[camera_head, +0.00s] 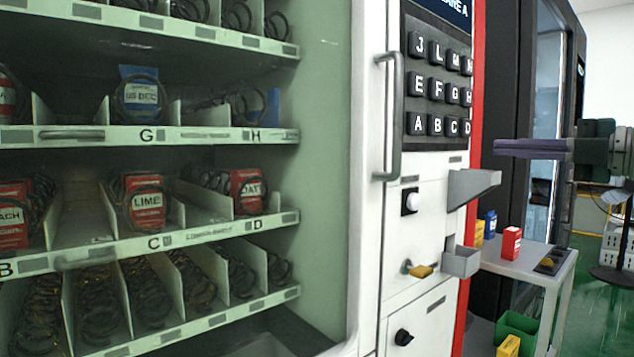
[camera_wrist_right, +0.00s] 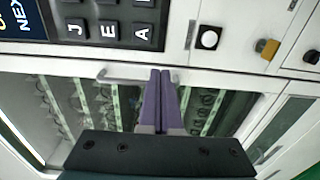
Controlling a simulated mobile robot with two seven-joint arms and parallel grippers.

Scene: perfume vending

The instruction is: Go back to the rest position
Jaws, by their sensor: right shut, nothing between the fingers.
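My right gripper (camera_head: 500,147) comes in from the right in the head view, with its purple fingers pointing left, in front of the dark cabinet edge and right of the keypad (camera_head: 437,85). In the right wrist view the same purple fingers (camera_wrist_right: 161,78) are pressed together with nothing between them. They show in front of the vending machine's door and its handle. The handle (camera_head: 391,115) and the white front panel show clearly in the head view, left of the gripper. My left gripper is in neither view.
The vending machine shelves (camera_head: 150,135) hold several boxes in coils on the left. Right of it, a small white table (camera_head: 520,268) carries a red box (camera_head: 511,242) and a blue box (camera_head: 490,224). A tray (camera_head: 473,186) juts out below the keypad. Green floor lies at the right.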

